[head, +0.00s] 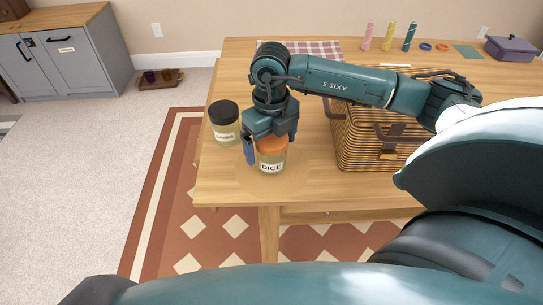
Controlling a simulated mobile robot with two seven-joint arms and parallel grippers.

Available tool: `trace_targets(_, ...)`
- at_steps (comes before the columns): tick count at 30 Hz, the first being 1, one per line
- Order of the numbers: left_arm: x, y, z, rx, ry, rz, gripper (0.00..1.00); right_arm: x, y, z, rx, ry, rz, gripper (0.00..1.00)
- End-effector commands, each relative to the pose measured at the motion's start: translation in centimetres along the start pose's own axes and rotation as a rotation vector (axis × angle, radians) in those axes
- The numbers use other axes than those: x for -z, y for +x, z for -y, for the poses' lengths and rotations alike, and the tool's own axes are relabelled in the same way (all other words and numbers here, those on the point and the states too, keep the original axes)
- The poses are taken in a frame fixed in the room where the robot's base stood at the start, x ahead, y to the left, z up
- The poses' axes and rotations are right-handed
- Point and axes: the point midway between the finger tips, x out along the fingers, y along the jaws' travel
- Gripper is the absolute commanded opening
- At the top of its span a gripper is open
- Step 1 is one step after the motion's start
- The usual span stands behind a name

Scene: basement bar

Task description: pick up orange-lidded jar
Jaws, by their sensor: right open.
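The orange-lidded jar (271,166), labelled DICE, stands upright near the front left corner of the wooden table (221,183). My right gripper (266,155) points down over it with its fingers apart. The gripper covers part of the orange lid, and I cannot tell whether the fingers touch the jar. My left gripper is not in view.
A black-lidded jar (224,121) stands just left of my right gripper. A striped wicker basket (370,155) stands to the right under my forearm. A checked cloth (300,47), colored bottles (388,36) and a purple box (511,48) are at the back.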

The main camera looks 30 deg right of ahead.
Motion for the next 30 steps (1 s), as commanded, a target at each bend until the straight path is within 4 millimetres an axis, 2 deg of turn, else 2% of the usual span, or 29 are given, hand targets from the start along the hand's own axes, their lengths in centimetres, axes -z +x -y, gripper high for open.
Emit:
trace_targets(3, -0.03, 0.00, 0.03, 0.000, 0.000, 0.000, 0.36, 0.01, 0.91, 0.00, 0.001, 0.000, 0.000, 0.92)
trace_targets(10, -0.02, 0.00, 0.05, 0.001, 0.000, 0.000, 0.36, -0.01, 0.98, 0.00, 0.000, 0.000, 0.001, 0.92)
trace_targets(30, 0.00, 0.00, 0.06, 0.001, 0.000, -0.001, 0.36, 0.00, 0.94, 0.01, 0.000, 0.000, 0.001, 0.38)
